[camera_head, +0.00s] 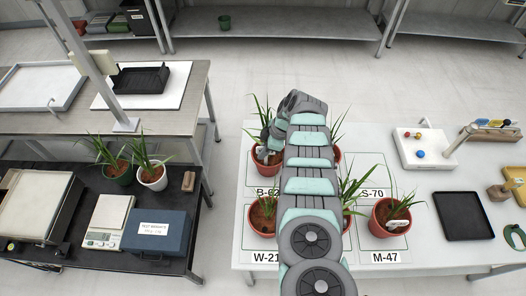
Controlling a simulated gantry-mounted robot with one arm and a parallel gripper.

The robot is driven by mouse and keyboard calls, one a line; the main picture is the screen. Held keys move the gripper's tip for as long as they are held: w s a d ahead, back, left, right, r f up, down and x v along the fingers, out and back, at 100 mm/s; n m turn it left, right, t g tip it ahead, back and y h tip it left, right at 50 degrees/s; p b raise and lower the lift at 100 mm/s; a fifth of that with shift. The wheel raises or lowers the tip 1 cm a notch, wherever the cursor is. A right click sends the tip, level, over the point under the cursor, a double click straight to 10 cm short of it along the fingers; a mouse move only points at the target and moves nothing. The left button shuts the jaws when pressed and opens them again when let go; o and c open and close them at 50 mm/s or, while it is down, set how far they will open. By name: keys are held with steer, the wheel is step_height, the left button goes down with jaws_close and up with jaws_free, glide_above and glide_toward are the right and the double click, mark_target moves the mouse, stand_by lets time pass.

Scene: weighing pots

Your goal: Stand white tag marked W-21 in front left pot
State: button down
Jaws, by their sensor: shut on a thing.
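The front left pot (264,223) is terracotta with a grassy plant and stands on a mat square labelled W-21 (264,257). My gripper (268,142) is at the back left pot (268,161), behind the front left pot and apart from it. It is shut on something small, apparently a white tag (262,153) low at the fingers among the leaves. I cannot read any marking on it, and my wrist and the plant partly hide the grip. Another white tag (397,224) shows in the front right pot (384,228), labelled M-47.
My arm crosses the mat and hides parts of other pots (347,222). A black tray (463,215) and a white board with coloured knobs (425,148) stand at right. The left bench holds a scale (108,220), a blue box (156,232) and two potted plants (152,178).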

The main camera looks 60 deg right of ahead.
mark_target(260, 147)
steer(key=shift+d+r+p, duration=0.1)
steer(key=shift+r+p, duration=1.85)
steer(key=shift+r, duration=0.75)
steer(key=shift+w, duration=0.1)
